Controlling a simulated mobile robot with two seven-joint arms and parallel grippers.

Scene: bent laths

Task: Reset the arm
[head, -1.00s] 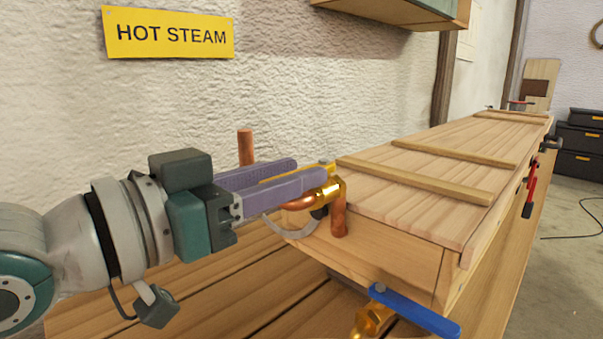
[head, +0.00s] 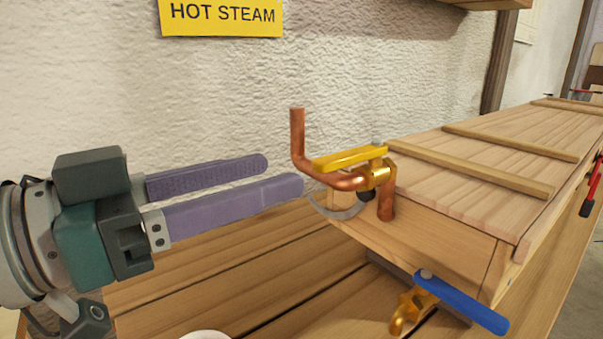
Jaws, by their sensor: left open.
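My left gripper (head: 285,175) comes in from the left with its two purple fingers apart and nothing between them. Its fingertips are just left of a bent copper pipe (head: 298,140) and look clear of it. The pipe carries a brass valve (head: 378,177) with a yellow lever handle (head: 345,158) lying along the pipe. A grey curved piece (head: 338,211) shows below the valve. My right gripper is not in view.
A long wooden box (head: 430,239) with cross battens on its lid runs back to the right. A blue lever (head: 465,303) on a second brass valve (head: 409,311) sticks out low in front. A yellow HOT STEAM sign (head: 221,17) hangs on the rough white wall.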

